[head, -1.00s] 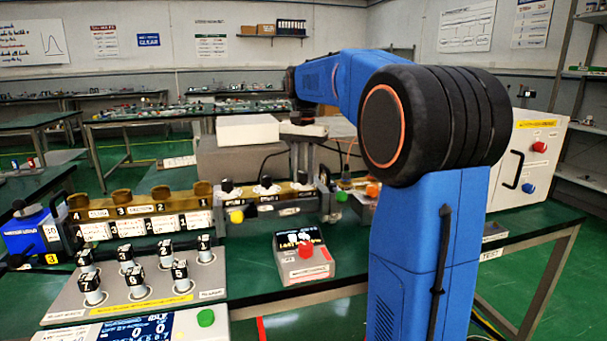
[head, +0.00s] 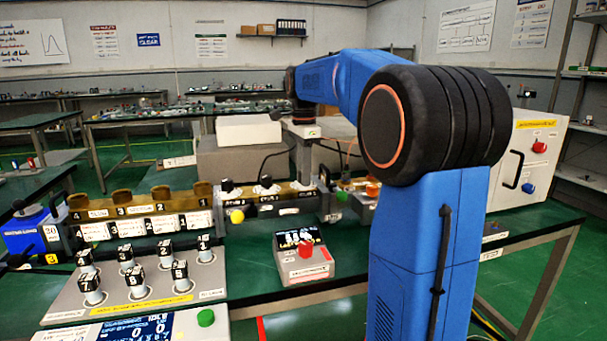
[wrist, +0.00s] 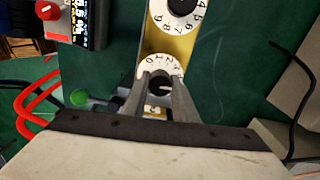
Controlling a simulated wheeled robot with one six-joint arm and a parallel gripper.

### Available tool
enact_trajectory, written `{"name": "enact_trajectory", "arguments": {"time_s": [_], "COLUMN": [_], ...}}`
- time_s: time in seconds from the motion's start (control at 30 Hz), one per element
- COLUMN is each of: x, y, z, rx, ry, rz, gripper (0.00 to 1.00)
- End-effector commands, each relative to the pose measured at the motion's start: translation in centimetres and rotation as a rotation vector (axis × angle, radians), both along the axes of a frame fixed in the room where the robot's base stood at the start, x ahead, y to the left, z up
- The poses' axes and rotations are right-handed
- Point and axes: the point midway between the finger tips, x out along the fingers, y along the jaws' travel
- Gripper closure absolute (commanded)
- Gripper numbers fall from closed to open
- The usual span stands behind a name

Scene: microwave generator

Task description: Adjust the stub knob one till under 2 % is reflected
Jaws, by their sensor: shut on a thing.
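My gripper (wrist: 160,82) is shut on a black stub knob (wrist: 159,84) that stands at the middle of a white numbered dial (wrist: 158,63). The fingers hide part of the knob and dial. In the head view my gripper (head: 304,178) points down at the right end of the brass stub section (head: 290,196); two more black knobs show to its left. A grey meter box (head: 304,264) with a dark lit display (head: 298,239) and a red knob stands in front. The display's figures are too small to read surely.
A second black knob and dial (wrist: 182,10) sit close by on the brass piece. Red cables (wrist: 32,98) and a green knob (wrist: 80,97) lie left of my gripper. A panel of numbered black-topped posts (head: 135,285) stands at front left. A black cable (wrist: 296,75) runs at right.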

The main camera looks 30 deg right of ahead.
Motion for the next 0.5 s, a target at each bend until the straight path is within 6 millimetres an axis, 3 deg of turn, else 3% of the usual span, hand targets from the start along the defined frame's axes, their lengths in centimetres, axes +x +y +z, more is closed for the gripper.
{"name": "enact_trajectory", "arguments": {"time_s": [0.5], "x": [0.05], "y": [-0.03], "z": [0.1], "rx": [-0.002], "ry": [-0.003], "rz": [-0.087], "gripper": [0.97]}}
